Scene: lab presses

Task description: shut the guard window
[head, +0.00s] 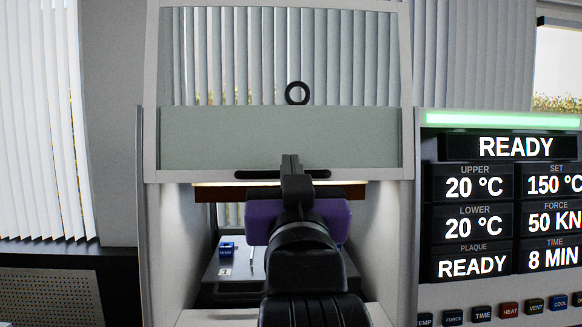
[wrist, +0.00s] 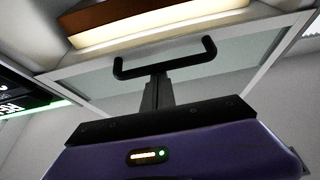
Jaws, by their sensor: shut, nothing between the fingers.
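The guard window (head: 215,135) is a clear pane in a pale frame, raised so that the lower part of the press opening is uncovered. Its black bar handle (head: 252,174) runs along the bottom rail. My gripper (head: 290,160) is in front of the handle's middle, fingers pointing up. In the wrist view the shut fingers (wrist: 158,85) reach up to the handle (wrist: 190,62), overlapping its bar. I cannot tell whether they touch it. The guard window's pane (wrist: 225,80) shows behind them. My gripper holds nothing.
Inside the opening, a lower plate (head: 225,268) carries a small blue item (head: 227,248). The lit upper platen (head: 350,190) is above. A control panel (head: 505,210) reading READY stands at right. A black ring (head: 297,93) shows above the guard's middle. A dark counter (head: 60,255) is at left.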

